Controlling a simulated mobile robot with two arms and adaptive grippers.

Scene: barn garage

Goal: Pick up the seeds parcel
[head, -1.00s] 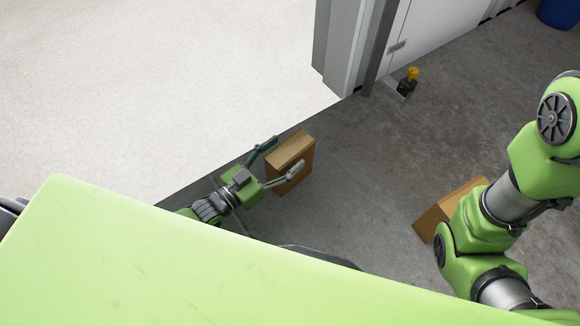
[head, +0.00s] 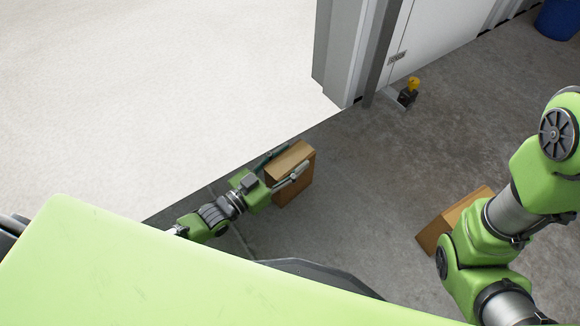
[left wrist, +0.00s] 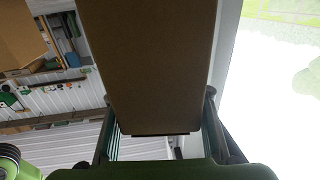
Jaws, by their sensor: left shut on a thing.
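A brown cardboard parcel (head: 298,183) stands on the grey floor near the edge of the white area in the head view. No label on it is readable. My left gripper (head: 288,162) has its two fingers along opposite sides of this parcel and is shut on it. In the left wrist view the parcel (left wrist: 155,65) fills the middle between the fingers (left wrist: 158,125). My right arm shows at the right of the head view, but its gripper is out of view.
Another cardboard box (head: 453,218) lies beside my right arm, partly hidden by it. A grey door frame (head: 345,50) and a small yellow-topped black object (head: 407,93) are behind. A blue bin (head: 557,18) is far right. Floor between the boxes is clear.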

